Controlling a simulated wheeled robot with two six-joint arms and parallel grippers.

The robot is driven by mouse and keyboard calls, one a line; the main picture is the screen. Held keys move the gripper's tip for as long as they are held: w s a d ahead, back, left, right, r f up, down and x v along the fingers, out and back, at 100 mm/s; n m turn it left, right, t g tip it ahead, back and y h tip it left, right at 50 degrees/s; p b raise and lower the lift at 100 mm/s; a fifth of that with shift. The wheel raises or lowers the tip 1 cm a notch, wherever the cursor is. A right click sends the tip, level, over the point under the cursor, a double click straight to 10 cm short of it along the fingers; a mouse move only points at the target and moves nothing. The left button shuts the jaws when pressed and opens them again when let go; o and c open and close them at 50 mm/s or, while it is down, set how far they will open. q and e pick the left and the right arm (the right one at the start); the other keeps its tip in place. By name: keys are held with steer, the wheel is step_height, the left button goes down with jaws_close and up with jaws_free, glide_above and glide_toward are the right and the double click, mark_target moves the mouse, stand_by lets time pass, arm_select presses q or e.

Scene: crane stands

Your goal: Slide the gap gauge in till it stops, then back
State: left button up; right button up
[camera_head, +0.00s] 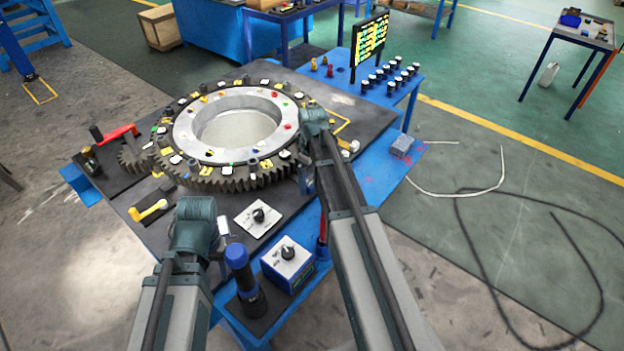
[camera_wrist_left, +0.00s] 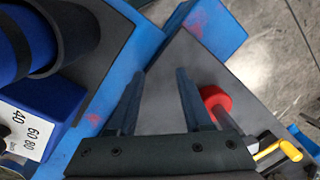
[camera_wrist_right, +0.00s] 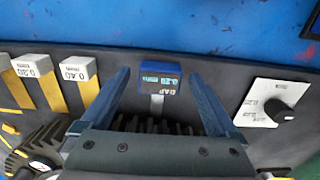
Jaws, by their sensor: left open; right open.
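The gap gauge (camera_wrist_right: 159,78) is a small dark blue block with a lit "0.20 mm" readout. A thin metal strip (camera_wrist_right: 156,104) runs from it toward the dark teeth of the gear (camera_wrist_right: 150,126); where the strip ends is hidden by my gripper. My right gripper (camera_wrist_right: 158,74) is open, with one finger on each side of the block and gaps visible. In the head view the right arm reaches the near right rim of the big toothed gear ring (camera_head: 230,181); the gauge is not clear there. My left gripper (camera_wrist_left: 159,73) is open and empty above the table's near left part.
Two grey blocks marked 0.30 (camera_wrist_right: 32,66) and 0.40 (camera_wrist_right: 78,69) sit left of the gauge on yellow strips. A white dial plate (camera_head: 247,222) lies to the right in the right wrist view. A blue dial box (camera_head: 288,268) and a blue-topped cylinder (camera_head: 240,268) stand near the front edge.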

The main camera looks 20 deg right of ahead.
arm_select(q)
steer(key=shift+r, duration=0.1)
arm_select(e)
steer(key=shift+r, duration=0.1)
arm_select(q)
step_height(320, 180, up, 14)
steer(key=p, duration=1.3)
steer(key=shift+f+p, duration=0.2)
steer(key=shift+p, duration=0.2)
arm_select(e)
step_height(320, 180, up, 14)
steer(key=shift+f, duration=0.2)
arm_select(q)
step_height(320, 180, down, 6)
steer(key=b, duration=0.6)
arm_select(e)
steer(key=s+a+f+m, duration=0.1)
steer(key=s+a+f, duration=0.2)
steer(key=s+a, duration=0.6)
steer(key=s+a+f+h, duration=0.1)
steer(key=s+a+f, duration=0.2)
steer(key=s+a, duration=0.7)
steer(key=a, duration=0.2)
steer(key=shift+a+m, duration=0.4)
